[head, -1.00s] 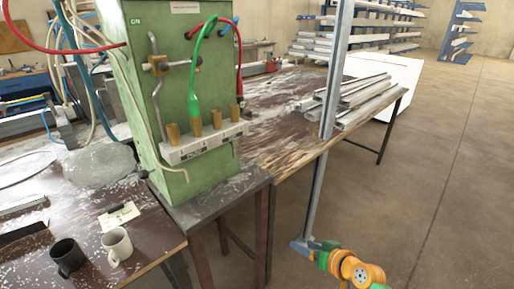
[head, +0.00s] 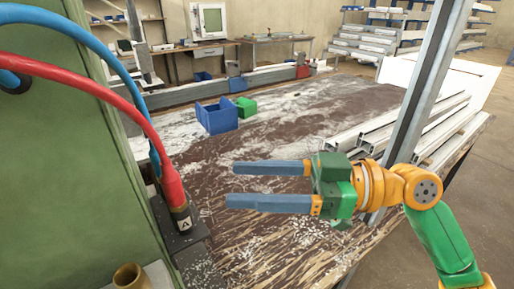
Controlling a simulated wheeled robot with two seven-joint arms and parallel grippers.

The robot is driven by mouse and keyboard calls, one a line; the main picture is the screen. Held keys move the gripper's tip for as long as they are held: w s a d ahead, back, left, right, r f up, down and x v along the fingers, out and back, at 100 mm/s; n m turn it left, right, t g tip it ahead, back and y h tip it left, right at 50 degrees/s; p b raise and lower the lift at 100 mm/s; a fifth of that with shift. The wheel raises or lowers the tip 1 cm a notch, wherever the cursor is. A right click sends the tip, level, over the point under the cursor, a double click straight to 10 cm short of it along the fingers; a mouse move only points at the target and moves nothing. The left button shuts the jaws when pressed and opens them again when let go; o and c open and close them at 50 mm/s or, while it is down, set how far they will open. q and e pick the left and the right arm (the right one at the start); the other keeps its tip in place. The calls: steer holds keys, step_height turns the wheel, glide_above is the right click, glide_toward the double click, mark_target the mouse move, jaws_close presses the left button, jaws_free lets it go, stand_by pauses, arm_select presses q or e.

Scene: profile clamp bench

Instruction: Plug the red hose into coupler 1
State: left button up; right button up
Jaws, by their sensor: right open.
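The red hose (head: 107,94) arcs from the green cabinet down to its red plug end (head: 173,187). My right gripper (head: 232,184) is open and empty. Its two blue-grey fingers point left toward the red plug, with a clear gap between fingertips and plug. My left gripper is not in view.
The blue hose (head: 122,66) runs close behind the red one. The green cabinet (head: 60,170) fills the left side. A blue bin (head: 217,116) and a green bin (head: 245,106) stand on the worn bench. Metal profiles (head: 415,120) and an upright post (head: 425,80) are at the right.

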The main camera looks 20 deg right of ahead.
mark_target(182, 189)
steer(key=a+p, duration=0.1)
steer(key=a+r+p, duration=0.1)
steer(key=a, duration=0.1)
steer(key=a+p, duration=0.1)
steer(key=a, duration=0.1)
steer(key=shift+s+a+r+p, duration=0.2)
steer(key=shift+s+r+p, duration=0.1)
steer(key=shift+s+p, duration=0.05)
steer(key=shift+f+p+x, duration=0.25)
steer(key=shift+p+x, duration=0.35)
steer(key=shift+x, duration=0.55)
steer(key=shift+w+f, duration=0.3)
steer(key=shift+w, duration=0.1)
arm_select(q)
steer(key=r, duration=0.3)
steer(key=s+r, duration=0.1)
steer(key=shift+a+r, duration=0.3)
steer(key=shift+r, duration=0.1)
arm_select(e)
steer(key=shift+s, duration=0.1)
jaws_close()
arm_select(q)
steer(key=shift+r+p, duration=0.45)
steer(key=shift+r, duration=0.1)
arm_select(e)
steer(key=shift+r, duration=0.75)
